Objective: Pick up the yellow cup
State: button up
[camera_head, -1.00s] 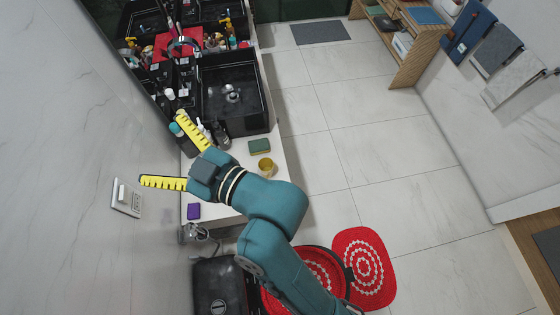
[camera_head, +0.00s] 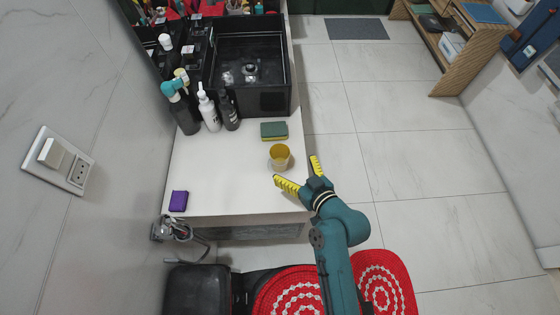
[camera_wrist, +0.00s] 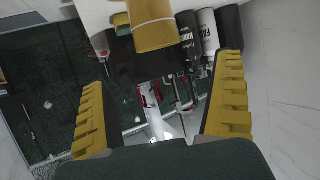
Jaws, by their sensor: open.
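The yellow cup (camera_head: 280,156) stands upright on the white counter, near its right edge. My gripper (camera_head: 301,173) is open and empty, just in front and to the right of the cup, with its yellow toothed fingers spread apart. In the wrist view the cup (camera_wrist: 153,24) is at the top middle, beyond the fingertips of my gripper (camera_wrist: 162,75). The cup is apart from both fingers, and its upper end is cut off by the picture edge.
A green and yellow sponge (camera_head: 274,131) lies just behind the cup. Several bottles (camera_head: 207,108) stand at the counter's back left, by the black sink (camera_head: 250,107). A purple block (camera_head: 179,201) lies at the front left. The counter's middle (camera_head: 222,165) is clear.

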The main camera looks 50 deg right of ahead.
aim_at(276, 148)
jog(key=b+x, duration=0.2)
jog(key=x, duration=0.8)
jog(key=shift+s+d+f, duration=0.1)
jog(key=shift+f, duration=0.05)
jog(key=shift+s, duration=0.1)
jog(key=c, duration=1.2)
